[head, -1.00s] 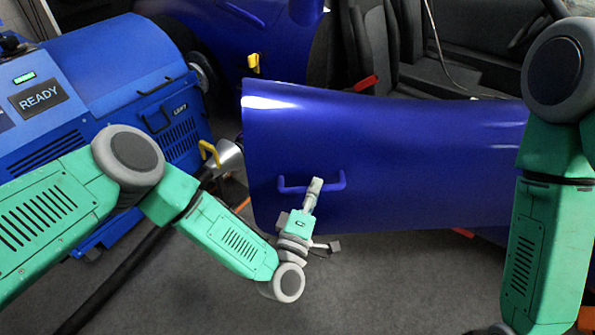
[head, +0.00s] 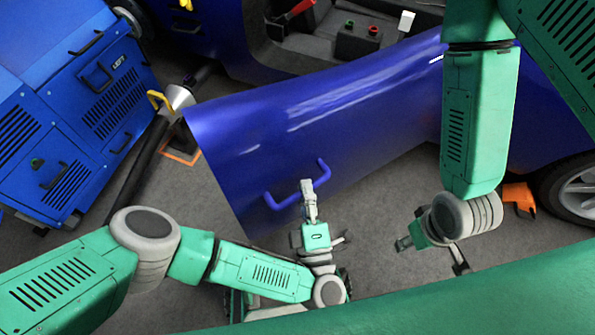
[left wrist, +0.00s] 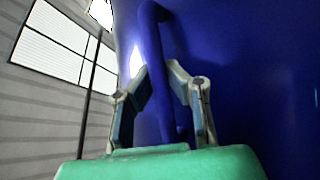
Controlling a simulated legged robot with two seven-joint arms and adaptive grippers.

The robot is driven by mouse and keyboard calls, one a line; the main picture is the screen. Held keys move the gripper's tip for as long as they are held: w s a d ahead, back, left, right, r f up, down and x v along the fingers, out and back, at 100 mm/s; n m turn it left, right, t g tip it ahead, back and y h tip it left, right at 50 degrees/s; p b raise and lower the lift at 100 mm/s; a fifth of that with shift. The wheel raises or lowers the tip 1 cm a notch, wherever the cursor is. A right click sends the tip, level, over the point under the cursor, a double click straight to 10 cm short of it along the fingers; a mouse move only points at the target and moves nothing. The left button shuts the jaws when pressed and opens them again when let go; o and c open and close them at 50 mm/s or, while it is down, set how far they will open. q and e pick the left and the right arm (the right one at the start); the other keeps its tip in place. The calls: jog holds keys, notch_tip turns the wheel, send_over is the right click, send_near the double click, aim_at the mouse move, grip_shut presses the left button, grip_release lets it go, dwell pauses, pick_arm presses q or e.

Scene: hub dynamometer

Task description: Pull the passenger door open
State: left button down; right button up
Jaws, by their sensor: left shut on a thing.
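The blue passenger door (head: 330,115) stands swung out from the car body, with its free edge at the left in the head view. Its blue bar handle (head: 283,200) is on the outer face, low in that view. My left gripper (head: 307,188) is at the right part of this handle. In the left wrist view the handle (left wrist: 152,50) runs between the two fingers of my left gripper (left wrist: 158,72), which are closed around it. My right gripper (head: 408,242) hangs over the floor, right of the door and off it; its fingers are too small to read.
A blue machine cabinet (head: 75,110) stands at the left, with a dark shaft (head: 135,175) and a yellow handle (head: 158,99) beside it. The car interior (head: 340,35) shows behind the door. A wheel (head: 575,190) is at the right. Grey floor (head: 385,200) lies clear below the door.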

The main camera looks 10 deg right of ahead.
pick_arm(q)
jog(key=shift+s+d+f, duration=0.1)
jog(key=shift+s+f, duration=0.15)
jog(key=c, duration=1.5)
grip_release()
jog(key=shift+c, duration=0.2)
jog(key=shift+w+d, duration=0.1)
jog(key=shift+r, duration=0.1)
